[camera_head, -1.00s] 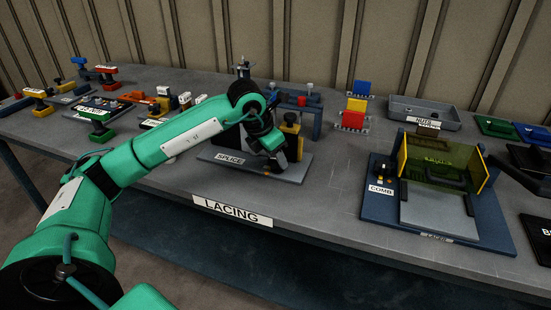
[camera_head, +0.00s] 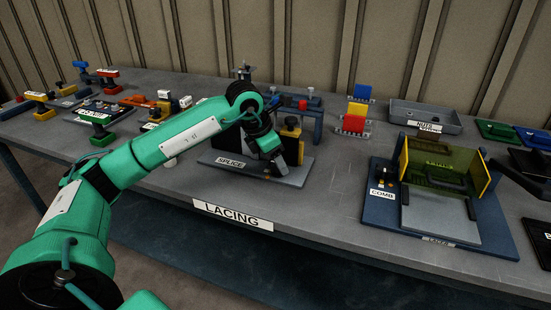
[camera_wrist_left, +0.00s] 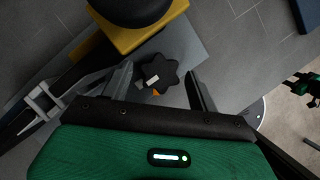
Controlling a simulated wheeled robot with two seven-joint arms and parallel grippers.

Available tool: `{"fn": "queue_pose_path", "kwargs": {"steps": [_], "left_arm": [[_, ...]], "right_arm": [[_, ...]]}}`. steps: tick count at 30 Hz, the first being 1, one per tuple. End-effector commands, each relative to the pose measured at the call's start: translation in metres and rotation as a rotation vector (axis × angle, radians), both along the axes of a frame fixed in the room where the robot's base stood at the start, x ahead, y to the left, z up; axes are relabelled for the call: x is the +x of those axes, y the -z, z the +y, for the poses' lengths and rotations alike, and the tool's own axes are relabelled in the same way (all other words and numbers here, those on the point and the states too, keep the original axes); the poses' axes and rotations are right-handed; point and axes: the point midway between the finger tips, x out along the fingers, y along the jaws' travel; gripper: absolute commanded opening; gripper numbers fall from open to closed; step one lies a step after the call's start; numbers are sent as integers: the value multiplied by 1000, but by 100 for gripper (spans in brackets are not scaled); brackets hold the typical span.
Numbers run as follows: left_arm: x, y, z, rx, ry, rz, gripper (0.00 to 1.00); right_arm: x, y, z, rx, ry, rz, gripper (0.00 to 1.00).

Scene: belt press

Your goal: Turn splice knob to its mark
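The splice station is a flat grey plate (camera_head: 292,177) with a SPLICE label (camera_head: 230,162), in the middle of the table in the head view. In the left wrist view the splice knob (camera_wrist_left: 159,72) is black and star-shaped, with a white line on top. A small orange mark (camera_wrist_left: 155,93) shows beside its rim, close to the white line. My left gripper (camera_head: 277,170) points down over the plate and hides the knob in the head view. In the wrist view its fingers (camera_wrist_left: 160,82) are open, one on each side of the knob, with gaps visible. My right gripper is out of view.
A yellow block with a black top (camera_wrist_left: 125,15) stands close to the knob; it also shows behind my gripper in the head view (camera_head: 291,132). The COMB station (camera_head: 382,212) stands to the right. Bare table lies between the two stations.

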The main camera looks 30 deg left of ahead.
Motion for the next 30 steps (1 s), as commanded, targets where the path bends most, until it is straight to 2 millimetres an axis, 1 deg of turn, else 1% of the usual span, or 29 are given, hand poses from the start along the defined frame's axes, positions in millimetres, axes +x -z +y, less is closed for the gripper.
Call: {"fn": "queue_pose_path", "kwargs": {"steps": [8,11,13,17,24,27,30], "left_arm": [[0,1,0,0,0,1,65],[-1,-3,1,1,0,1,65],[-3,-10,3,2,-1,-1,65],[-11,-32,7,2,-2,-2,65],[-29,-84,18,1,-1,-3,65],[-36,-102,22,0,0,-2,65],[-40,-115,25,0,0,-1,65]], "right_arm": [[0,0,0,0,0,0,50],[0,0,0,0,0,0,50],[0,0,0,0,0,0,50],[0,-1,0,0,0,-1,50],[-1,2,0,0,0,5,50],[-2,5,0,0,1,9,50],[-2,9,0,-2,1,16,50]]}}
